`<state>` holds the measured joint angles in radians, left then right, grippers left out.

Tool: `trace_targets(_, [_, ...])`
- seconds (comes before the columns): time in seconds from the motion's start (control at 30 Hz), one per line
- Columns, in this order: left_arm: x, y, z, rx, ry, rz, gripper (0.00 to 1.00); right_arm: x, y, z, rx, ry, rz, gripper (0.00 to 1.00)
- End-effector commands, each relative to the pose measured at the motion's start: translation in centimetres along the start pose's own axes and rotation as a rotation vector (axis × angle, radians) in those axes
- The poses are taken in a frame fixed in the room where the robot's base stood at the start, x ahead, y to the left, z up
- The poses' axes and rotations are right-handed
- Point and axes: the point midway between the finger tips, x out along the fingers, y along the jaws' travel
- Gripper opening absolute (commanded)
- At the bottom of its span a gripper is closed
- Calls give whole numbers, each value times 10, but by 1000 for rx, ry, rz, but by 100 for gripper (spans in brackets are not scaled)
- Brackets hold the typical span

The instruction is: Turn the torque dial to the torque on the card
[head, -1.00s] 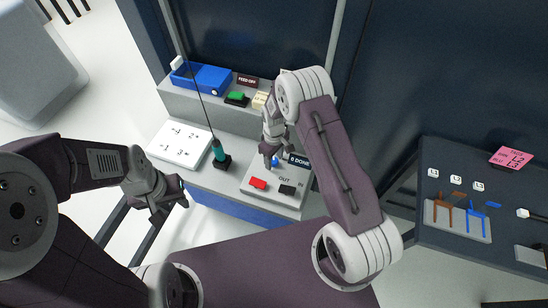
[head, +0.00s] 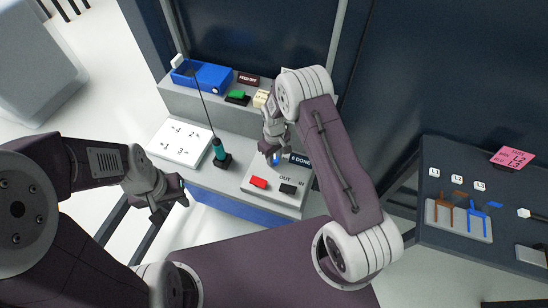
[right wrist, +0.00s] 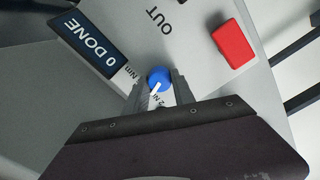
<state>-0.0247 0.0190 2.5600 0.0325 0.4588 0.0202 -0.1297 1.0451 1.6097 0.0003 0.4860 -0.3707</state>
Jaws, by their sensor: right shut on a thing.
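The torque dial (right wrist: 159,79) is a small blue round knob with a white pointer mark, on a light grey panel. My right gripper (right wrist: 158,86) is shut on it, one finger on each side; the head view shows this gripper (head: 272,156) over the panel. Small printed markings by the dial are partly covered by the fingers. A dark display (right wrist: 88,43) beside it reads "0 DONE". A cream card (head: 261,99) stands on the back ledge; its text is too small to read. My left gripper (head: 170,199) is open and empty, in front of the bench.
A red button (right wrist: 233,44) and a black button (head: 288,189) sit near the dial. A teal-handled tool (head: 219,150) stands left of the panel, beside a white numbered plate (head: 180,145). A blue box (head: 203,76) and green button (head: 237,94) are behind.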

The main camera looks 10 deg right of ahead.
Motion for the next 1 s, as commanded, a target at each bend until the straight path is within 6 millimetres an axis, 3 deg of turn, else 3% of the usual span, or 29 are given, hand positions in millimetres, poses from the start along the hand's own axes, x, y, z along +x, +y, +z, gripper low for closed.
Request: trace_targets(1.0, [14,0,1,0,0,0,36,0,0,1,903,-5,1,0])
